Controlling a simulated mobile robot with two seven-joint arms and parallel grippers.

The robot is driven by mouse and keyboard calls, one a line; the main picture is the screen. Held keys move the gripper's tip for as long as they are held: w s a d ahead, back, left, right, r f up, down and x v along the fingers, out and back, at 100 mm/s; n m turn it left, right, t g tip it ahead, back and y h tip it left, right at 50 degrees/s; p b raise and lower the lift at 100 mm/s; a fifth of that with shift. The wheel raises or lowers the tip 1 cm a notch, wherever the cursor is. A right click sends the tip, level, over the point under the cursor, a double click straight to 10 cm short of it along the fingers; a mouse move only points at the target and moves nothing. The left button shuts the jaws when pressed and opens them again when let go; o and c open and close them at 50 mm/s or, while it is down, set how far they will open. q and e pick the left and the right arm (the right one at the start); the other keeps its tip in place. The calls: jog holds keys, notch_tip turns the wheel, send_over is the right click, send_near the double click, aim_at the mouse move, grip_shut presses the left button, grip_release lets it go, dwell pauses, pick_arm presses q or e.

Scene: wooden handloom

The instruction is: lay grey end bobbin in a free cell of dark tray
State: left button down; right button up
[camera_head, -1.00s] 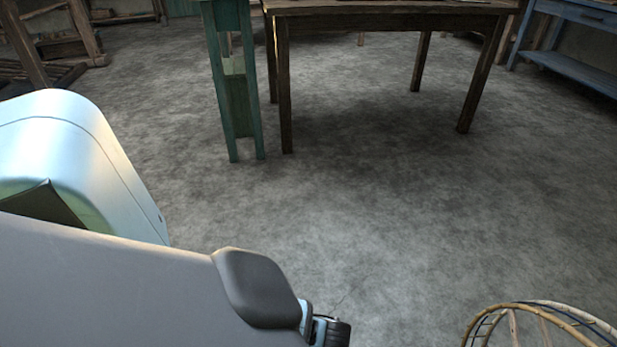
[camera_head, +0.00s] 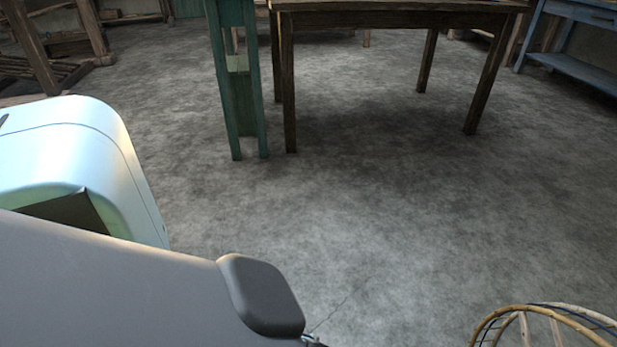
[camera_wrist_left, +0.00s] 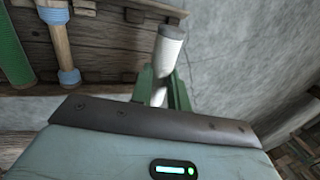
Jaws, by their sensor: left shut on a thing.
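In the left wrist view, my left gripper (camera_wrist_left: 160,88) has its green fingers shut around a white bobbin with a grey end (camera_wrist_left: 170,45). The bobbin sticks out beyond the fingers, grey end outermost, and its lower part is partly hidden between them. Dark wooden boards with a raised edge (camera_wrist_left: 112,48) lie to the left of the bobbin; I cannot tell for sure whether they are the dark tray. The held bobbin is apart from the other bobbins. The head view shows my left arm at the lower left, but neither gripper clearly.
A blue-ended bobbin (camera_wrist_left: 60,40) and a green one (camera_wrist_left: 12,50) are by the boards. In the head view, a dark wooden table (camera_head: 390,18), a green post (camera_head: 237,90), a blue bench (camera_head: 572,55) and a round wicker frame (camera_head: 545,325) stand around open grey floor (camera_head: 330,220).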

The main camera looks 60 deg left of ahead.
pick_arm(q)
jog(key=shift+f+b, duration=0.4)
jog(key=shift+f, duration=0.25)
jog(key=shift+f+b, duration=0.95)
jog(key=shift+f, duration=0.55)
jog(key=c, duration=1.3)
grip_release()
jog(key=shift+o, duration=0.2)
